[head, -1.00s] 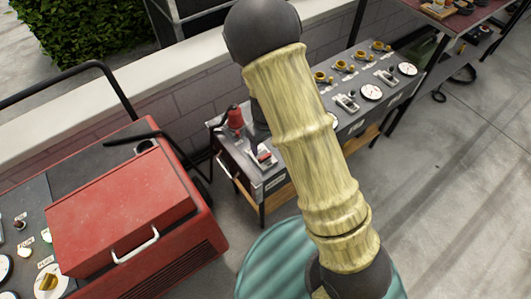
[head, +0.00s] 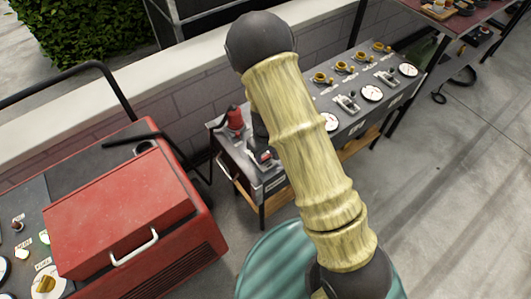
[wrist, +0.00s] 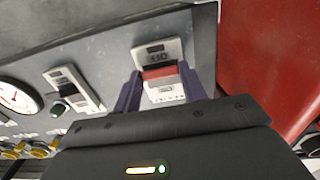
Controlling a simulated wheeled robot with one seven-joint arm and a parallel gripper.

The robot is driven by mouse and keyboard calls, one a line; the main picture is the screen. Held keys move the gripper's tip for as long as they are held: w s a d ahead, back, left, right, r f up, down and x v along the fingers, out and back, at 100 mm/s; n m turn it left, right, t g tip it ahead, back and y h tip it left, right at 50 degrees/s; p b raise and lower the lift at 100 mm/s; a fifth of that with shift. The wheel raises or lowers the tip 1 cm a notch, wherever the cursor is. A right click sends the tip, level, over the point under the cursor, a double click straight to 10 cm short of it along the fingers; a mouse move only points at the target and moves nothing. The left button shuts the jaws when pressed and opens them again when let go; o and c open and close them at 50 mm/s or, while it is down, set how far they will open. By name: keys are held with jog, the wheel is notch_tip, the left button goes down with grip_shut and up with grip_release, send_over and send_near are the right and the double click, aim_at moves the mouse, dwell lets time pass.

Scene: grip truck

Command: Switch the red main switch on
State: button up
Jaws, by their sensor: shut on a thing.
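The red main switch (wrist: 159,72) is a short red bar on a pale plate set in the grey panel (wrist: 100,45). In the wrist view the two dark fingers of my gripper (wrist: 160,75) stand on either side of it, shut on it. Small print shows on the plate above and below the bar; I cannot read it surely, nor tell the switch position. In the head view the switch (head: 265,156) shows small and partly covered at the near left end of the panel, and my arm hides much of my gripper.
A second switch (wrist: 72,88) and a white dial (wrist: 14,97) lie left in the wrist view, with yellow sockets below. A large red machine (head: 120,215) stands at the left.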

aim_at(264, 156)
jog(key=shift+w+r+p, duration=0.1)
jog(key=shift+r+p, duration=0.1)
jog(key=shift+p, duration=0.75)
jog(key=p, duration=0.1)
jog(key=g+h+p, duration=0.1)
jog(key=shift+w+a+r+p, duration=0.15)
jog(key=shift+w+a+p, duration=0.1)
jog(key=shift+p, duration=0.15)
jog(key=shift+w+a+g+h+p, duration=0.1)
jog(key=shift+w+g+h+p, duration=0.2)
jog(key=shift+g+p, duration=0.4)
jog(key=shift+w+a+f+g+h+p, duration=0.2)
jog(key=shift+w+g+h+p, duration=0.1)
jog(key=shift+g, duration=0.1)
jog(key=g+h+b, duration=0.1)
jog(key=w+f+g+h+b, duration=0.1)
jog(key=g+b, duration=0.1)
jog(key=shift+w+a, duration=0.1)
jog(key=shift+a, duration=0.3)
jog(key=b, duration=0.1)
jog(key=g+h+b, duration=0.1)
jog(key=b, duration=0.1)
jog(key=shift+w+a+f+g, duration=0.1)
jog(key=shift+w+a+g, duration=0.1)
jog(key=shift+w+g, duration=0.1)
jog(key=shift+w+b, duration=0.1)
jog(key=shift+b, duration=0.25)
